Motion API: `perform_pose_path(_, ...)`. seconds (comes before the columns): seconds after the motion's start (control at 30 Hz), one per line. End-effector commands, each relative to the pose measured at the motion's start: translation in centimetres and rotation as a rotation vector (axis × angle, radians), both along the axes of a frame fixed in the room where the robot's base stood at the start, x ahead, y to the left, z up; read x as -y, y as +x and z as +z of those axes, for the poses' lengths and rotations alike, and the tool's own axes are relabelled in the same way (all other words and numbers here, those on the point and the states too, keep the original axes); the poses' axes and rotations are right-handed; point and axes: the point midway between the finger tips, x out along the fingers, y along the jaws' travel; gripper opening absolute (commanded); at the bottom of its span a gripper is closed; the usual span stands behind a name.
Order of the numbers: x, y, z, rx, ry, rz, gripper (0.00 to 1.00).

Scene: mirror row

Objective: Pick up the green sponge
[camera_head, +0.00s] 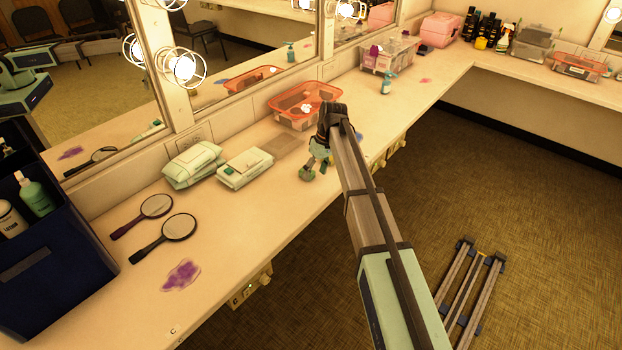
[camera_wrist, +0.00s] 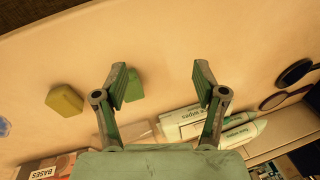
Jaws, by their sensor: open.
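The green sponge (camera_wrist: 135,88) lies on the counter in the wrist view, partly hidden behind the left finger. A yellowish sponge (camera_wrist: 65,100) lies to its left, apart from it. My gripper (camera_wrist: 160,78) is open, with nothing between its fingers. The green sponge is below the left finger rather than centred between the two. In the head view my gripper (camera_head: 314,170) is over the counter's front part, right of the wipes packs. I cannot make out the sponges there; my arm and gripper cover that part of the counter.
Wipes packs (camera_head: 245,168) lie near the mirror wall, left of my gripper. An orange bin (camera_head: 304,105) stands behind it. Two hand mirrors (camera_head: 178,228) and a purple smear (camera_head: 182,275) are further left, near a dark blue caddy (camera_head: 50,250). A folded stand (camera_head: 470,295) lies on the floor.

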Motion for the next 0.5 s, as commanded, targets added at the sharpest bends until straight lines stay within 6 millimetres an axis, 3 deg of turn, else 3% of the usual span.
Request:
perform_pose_path(0.03, -1.0, 2.4, 1.3, 0.047, -0.018, 0.033, 0.71)
perform_pose_path(0.1, -1.8, 4.1, 3.7, 0.099, -0.044, 0.071, 0.71)
perform_pose_path(0.3, -3.2, 6.9, 8.5, 0.191, -0.092, 0.138, 0.71)
perform_pose_path(0.4, -3.4, 7.2, 9.2, 0.207, -0.102, 0.150, 0.71)
perform_pose_path(0.5, -3.6, 7.3, 8.6, 0.209, -0.106, 0.153, 0.71)
